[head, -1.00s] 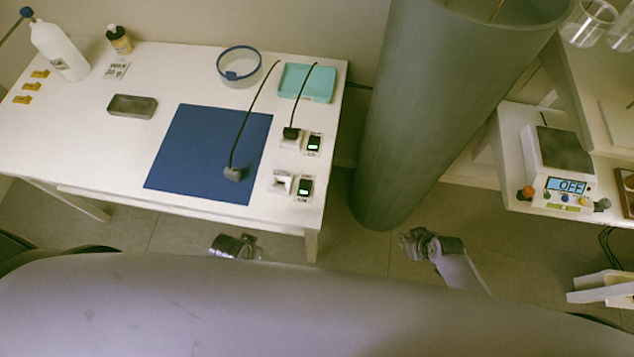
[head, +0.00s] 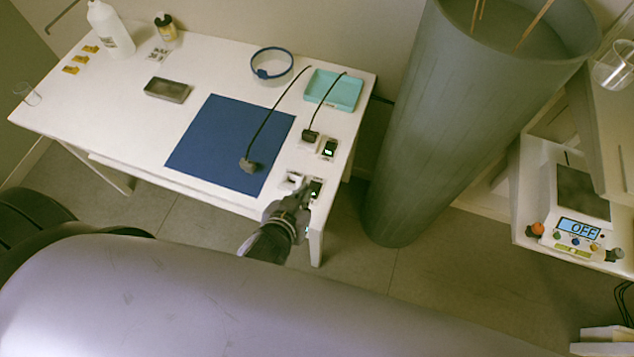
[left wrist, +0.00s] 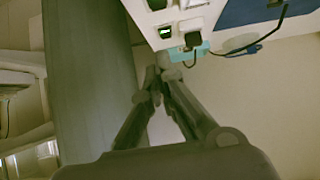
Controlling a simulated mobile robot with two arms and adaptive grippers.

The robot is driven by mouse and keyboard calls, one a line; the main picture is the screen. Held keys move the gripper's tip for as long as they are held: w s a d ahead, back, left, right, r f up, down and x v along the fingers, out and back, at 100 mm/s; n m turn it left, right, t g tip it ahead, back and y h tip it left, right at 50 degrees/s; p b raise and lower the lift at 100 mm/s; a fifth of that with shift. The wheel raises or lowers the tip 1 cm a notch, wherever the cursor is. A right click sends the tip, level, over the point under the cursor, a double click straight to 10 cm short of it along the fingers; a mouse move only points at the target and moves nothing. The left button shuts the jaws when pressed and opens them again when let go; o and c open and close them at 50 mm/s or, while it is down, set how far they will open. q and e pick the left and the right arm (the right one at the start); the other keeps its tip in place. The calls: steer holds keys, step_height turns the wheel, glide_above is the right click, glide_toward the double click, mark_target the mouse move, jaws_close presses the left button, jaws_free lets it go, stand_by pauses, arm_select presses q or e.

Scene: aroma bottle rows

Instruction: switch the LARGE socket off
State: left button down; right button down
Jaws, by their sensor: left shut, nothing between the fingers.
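Two wall-type sockets with black rocker switches sit at the table's right front. The far socket (head: 310,145) has a black plug (head: 311,135) in it, and its switch (head: 329,148) shows a green light. The near socket (head: 292,180) is empty; its switch (head: 316,188) is partly hidden by my left gripper, with a little green showing. I cannot read which label says LARGE. My left gripper (head: 302,190) is shut and empty, beside the near switch; contact cannot be told. In the left wrist view its fingertips (left wrist: 158,72) are together, below the far switch (left wrist: 165,31). My right gripper is out of view.
A loose plug (head: 249,165) lies on the blue mat (head: 205,155). A teal tray (head: 345,92) stands behind the sockets. A large grey-green cylinder (head: 425,130) stands right of the table. A scale reading OFF (head: 575,215) is at far right.

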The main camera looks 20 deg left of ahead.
arm_select(q)
steer(key=p, duration=0.2)
glide_above(316, 190)
step_height(316, 190, down, 6)
steer(key=shift+s+f, duration=0.1)
step_height(316, 190, down, 2)
steer(key=shift+f, duration=0.15)
steer(key=shift+d+f, duration=0.1)
steer(key=shift+f, duration=0.7)
